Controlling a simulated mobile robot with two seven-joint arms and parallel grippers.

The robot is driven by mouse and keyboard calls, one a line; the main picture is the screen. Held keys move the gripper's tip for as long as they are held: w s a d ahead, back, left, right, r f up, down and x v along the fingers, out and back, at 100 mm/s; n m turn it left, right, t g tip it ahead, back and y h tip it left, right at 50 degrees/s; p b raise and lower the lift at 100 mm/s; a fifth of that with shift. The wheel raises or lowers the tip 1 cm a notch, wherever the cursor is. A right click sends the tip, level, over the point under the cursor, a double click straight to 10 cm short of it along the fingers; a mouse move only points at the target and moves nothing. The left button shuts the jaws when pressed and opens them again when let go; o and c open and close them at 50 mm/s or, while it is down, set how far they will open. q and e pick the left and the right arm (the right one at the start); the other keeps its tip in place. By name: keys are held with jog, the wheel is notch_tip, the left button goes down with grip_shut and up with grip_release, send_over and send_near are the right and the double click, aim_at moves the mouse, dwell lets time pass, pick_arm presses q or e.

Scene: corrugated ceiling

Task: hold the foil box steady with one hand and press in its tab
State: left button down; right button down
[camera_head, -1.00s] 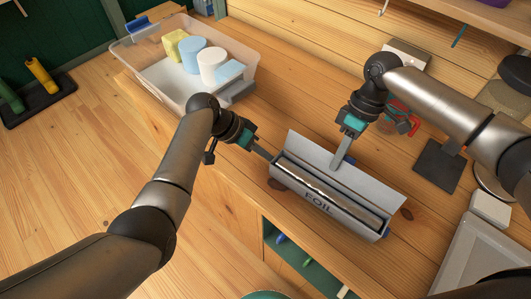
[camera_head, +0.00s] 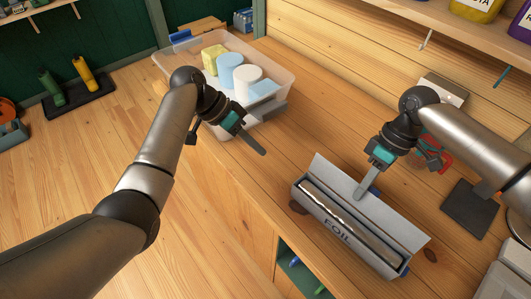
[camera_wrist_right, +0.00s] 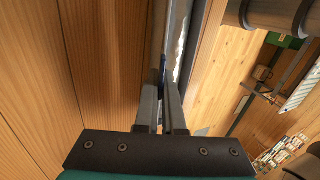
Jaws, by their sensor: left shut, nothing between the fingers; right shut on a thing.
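The foil box (camera_head: 338,232) lies on the wooden worktop, long and grey, with "FOIL" on its front and its lid raised along the back. The shiny foil roll shows inside. A small blue part shows at its right end; I cannot tell whether the tab is pressed in. My right gripper (camera_head: 358,196) is shut on the box at the raised lid, near its middle. My left gripper (camera_head: 264,153) is shut and empty, above the worktop, apart from the box's left end.
A clear bin (camera_head: 284,78) with a yellow block, a blue roll and a white roll stands at the back left. A dark square plate (camera_head: 470,209) lies right of the box. A red-handled item sits behind my right gripper. Worktop between bin and box is clear.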

dwell(0.4)
jog(key=c, duration=0.9)
grip_release()
jog(key=shift+c, duration=0.2)
